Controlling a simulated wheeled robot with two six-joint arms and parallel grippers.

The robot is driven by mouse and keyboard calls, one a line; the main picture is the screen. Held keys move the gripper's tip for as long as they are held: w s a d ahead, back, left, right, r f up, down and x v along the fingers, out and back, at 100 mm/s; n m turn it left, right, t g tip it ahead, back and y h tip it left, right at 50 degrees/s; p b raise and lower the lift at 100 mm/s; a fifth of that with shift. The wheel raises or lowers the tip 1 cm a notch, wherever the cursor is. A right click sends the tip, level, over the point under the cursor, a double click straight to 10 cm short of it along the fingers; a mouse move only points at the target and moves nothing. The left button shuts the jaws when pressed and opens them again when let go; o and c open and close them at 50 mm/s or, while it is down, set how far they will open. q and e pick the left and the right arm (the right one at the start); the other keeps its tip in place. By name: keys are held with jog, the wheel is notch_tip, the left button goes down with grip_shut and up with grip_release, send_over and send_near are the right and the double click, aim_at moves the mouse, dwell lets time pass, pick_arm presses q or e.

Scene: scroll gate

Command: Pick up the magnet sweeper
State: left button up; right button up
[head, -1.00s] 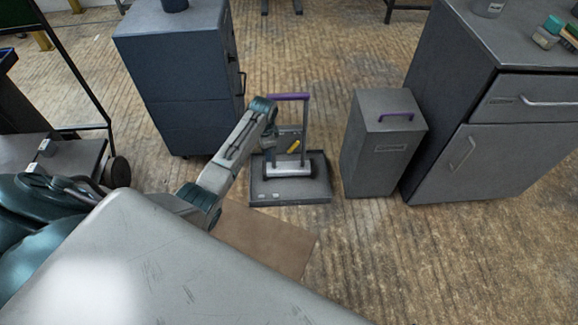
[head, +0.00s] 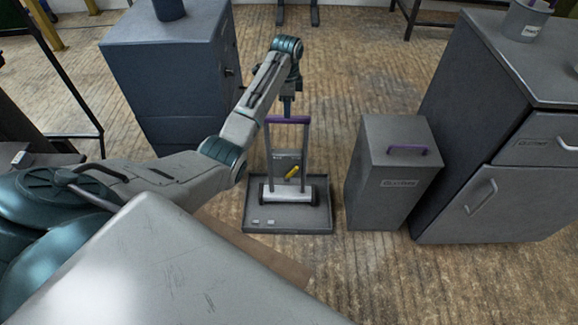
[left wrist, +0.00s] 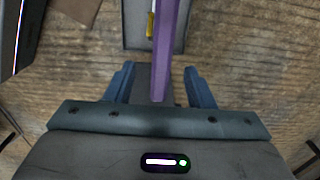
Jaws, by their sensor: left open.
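The magnet sweeper (head: 290,192) stands upright in a shallow grey tray (head: 289,228) on the floor. It has a light wheeled base, a grey frame with a yellow part, and a purple top handle (head: 288,119). My left gripper (head: 287,108) points down at the handle in the head view. In the left wrist view, the purple handle (left wrist: 166,50) runs lengthwise between the two blue fingers of my left gripper (left wrist: 164,85), with a gap on each side. The fingers are open. My right gripper is in neither view.
A grey bin with a purple handle (head: 392,178) stands right of the tray, beside a grey cabinet (head: 478,150). A dark blue cabinet (head: 172,75) stands behind on the left. A brown mat (head: 270,257) lies in front. Floor is clear behind the sweeper.

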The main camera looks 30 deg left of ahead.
aim_at(287, 121)
pick_arm(q)
jog(key=f, duration=0.2)
jog(key=f+b, duration=0.1)
jog(key=f, duration=0.4)
jog(key=shift+a+f, duration=0.25)
jog(key=shift+f, duration=0.1)
jog(key=shift+f, duration=0.25)
dwell(0.4)
jog(key=shift+c, duration=0.2)
grip_shut()
jog(key=shift+w+r, duration=0.1)
